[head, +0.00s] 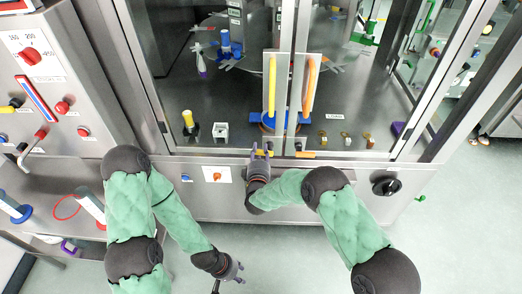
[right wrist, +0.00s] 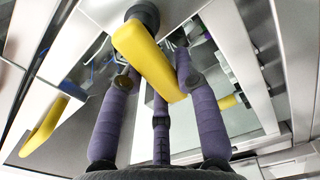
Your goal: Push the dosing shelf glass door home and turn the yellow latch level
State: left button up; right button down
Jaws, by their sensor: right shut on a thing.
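The glass-fronted cabinet stands ahead, its left glass pane (head: 185,75) and right pane (head: 355,95) meeting at the middle frame posts. A small yellow latch (head: 262,153) sits low by the middle posts, mostly hidden by my right gripper (head: 259,158). In the right wrist view the yellow latch (right wrist: 146,58) is a thick bar on a dark round pivot, tilted, between the purple fingers of my right gripper (right wrist: 155,85), which is shut on it. I cannot tell whether the door is fully closed. My left gripper (head: 232,270) hangs low over the floor, apart from everything; its jaws are unclear.
Another yellow-orange piece (head: 304,154) lies level right of the latch. Tall yellow (head: 272,85) and orange (head: 309,85) bars stand above. A black knob (head: 386,186) is on the lower right panel. A control panel (head: 32,50) stands left. The floor (head: 290,250) is clear.

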jog(key=shift+a+f+n, duration=0.1)
jog(key=shift+f+n, duration=0.2)
jog(key=shift+n, duration=0.5)
jog(key=c, duration=0.9)
grip_release()
jog(key=shift+f, duration=0.1)
jog(key=shift+s, duration=0.1)
jog(key=s, duration=1.2)
jog(key=shift+w, duration=0.1)
